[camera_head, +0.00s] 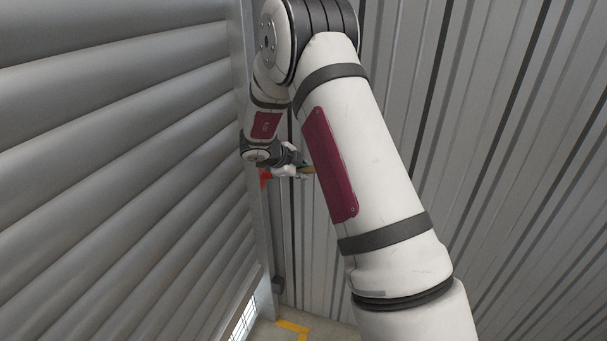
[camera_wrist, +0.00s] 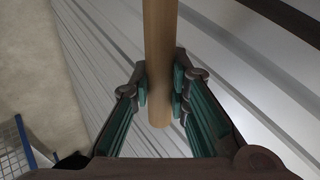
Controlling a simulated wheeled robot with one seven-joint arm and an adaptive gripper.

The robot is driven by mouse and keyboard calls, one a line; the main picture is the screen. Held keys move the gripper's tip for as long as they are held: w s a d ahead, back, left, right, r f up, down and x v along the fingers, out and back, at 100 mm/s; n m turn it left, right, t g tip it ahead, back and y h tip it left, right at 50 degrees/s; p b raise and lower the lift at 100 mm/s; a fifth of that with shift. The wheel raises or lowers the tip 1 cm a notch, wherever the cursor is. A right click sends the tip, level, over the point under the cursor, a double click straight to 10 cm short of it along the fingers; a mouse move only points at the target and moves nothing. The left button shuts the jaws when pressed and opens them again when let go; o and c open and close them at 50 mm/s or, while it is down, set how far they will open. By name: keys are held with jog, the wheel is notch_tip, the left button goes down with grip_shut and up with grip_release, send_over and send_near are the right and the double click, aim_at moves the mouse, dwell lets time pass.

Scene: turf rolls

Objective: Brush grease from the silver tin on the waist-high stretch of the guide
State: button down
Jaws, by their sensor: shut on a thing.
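My gripper (camera_wrist: 160,88) is shut on a round wooden handle (camera_wrist: 160,40), with one teal-padded finger on either side. The handle's blunt end shows between the fingers; its other end runs out of the wrist view. In the head view my gripper (camera_head: 290,163) is small, beside the guide (camera_head: 263,235), a narrow upright metal strip along the shutter's right edge. A bit of brown handle (camera_head: 306,169) shows to its right. A small red patch (camera_head: 265,178) lies at the guide; I cannot tell whether it touches it. Bristles cannot be made out. No silver tin is in view.
A grey slatted roller shutter (camera_head: 110,170) fills the left of the head view. A ribbed metal wall (camera_head: 500,130) stands behind my arm. Yellow floor marking (camera_head: 292,327) shows at the bottom. A blue-edged mesh object (camera_wrist: 22,145) stands at lower left in the wrist view.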

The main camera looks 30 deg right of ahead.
jog(key=shift+r+p, duration=0.65)
jog(key=shift+r, duration=0.8)
jog(key=shift+f+b, duration=1.15)
jog(key=shift+f, duration=1.9)
jog(key=shift+r+p, duration=1.3)
jog(key=shift+r, duration=1.75)
jog(key=shift+f+b, duration=1.15)
jog(key=shift+f, duration=1.9)
jog(key=shift+r+p, duration=1.2)
jog(key=shift+r, duration=1.85)
jog(key=shift+w+f+b, duration=0.1)
jog(key=shift+f+b, duration=0.5)
jog(key=shift+f, duration=0.95)
notch_tip(320, 180, down, 3)
jog(key=shift+b, duration=0.55)
jog(key=shift+s+d, duration=0.1)
jog(key=shift+s, duration=0.1)
